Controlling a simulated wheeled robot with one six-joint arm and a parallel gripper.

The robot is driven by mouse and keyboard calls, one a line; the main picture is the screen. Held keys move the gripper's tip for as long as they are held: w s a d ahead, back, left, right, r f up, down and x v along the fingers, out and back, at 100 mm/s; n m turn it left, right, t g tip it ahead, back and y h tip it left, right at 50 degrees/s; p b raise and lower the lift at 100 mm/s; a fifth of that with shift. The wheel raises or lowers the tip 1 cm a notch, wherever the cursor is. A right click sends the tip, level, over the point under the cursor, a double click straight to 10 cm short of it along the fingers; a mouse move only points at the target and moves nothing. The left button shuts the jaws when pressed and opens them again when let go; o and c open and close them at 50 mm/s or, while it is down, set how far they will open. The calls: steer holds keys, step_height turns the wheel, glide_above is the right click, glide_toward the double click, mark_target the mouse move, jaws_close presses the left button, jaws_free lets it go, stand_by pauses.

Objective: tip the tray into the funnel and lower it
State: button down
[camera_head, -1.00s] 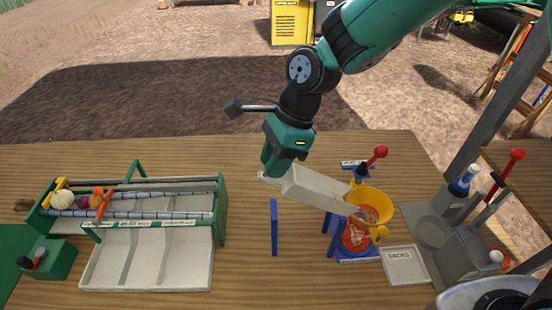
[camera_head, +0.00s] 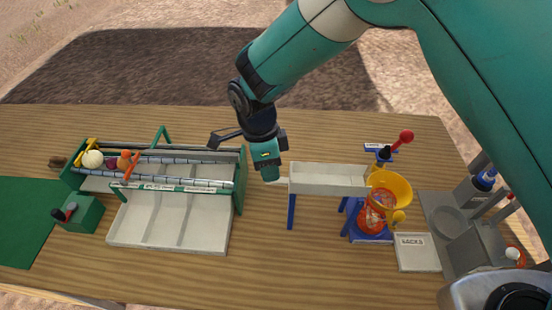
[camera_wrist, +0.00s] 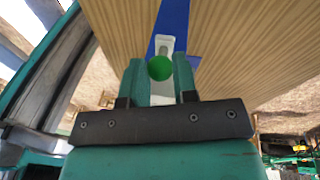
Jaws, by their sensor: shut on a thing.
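The white tray (camera_head: 328,180) spans between a blue post (camera_head: 291,211) on its left and the yellow funnel (camera_head: 398,188) on its right. It looks about level, and the part of its inside that I can see looks empty. My gripper (camera_head: 272,177) is at the tray's left end, pointing down. In the wrist view, my gripper's fingers (camera_wrist: 160,82) are closed around a green round knob (camera_wrist: 160,68) in line with a pale handle (camera_wrist: 164,45). An orange net sack (camera_head: 372,218) hangs below the funnel, on a blue stand.
A tray labelled SACKS (camera_head: 418,252) and a grey machine (camera_head: 455,225) are at right. A red-knobbed lever (camera_head: 405,137) rises behind the funnel. The front middle table is clear.

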steer(key=shift+f, duration=0.4)
steer(key=c, duration=0.9)
jaws_free()
steer(key=shift+a, duration=0.1)
steer(key=shift+r, duration=0.1)
steer(key=b+v, duration=0.4)
steer(key=v, duration=1.3)
steer(key=shift+a, duration=0.4)
steer(key=shift+w, duration=0.1)
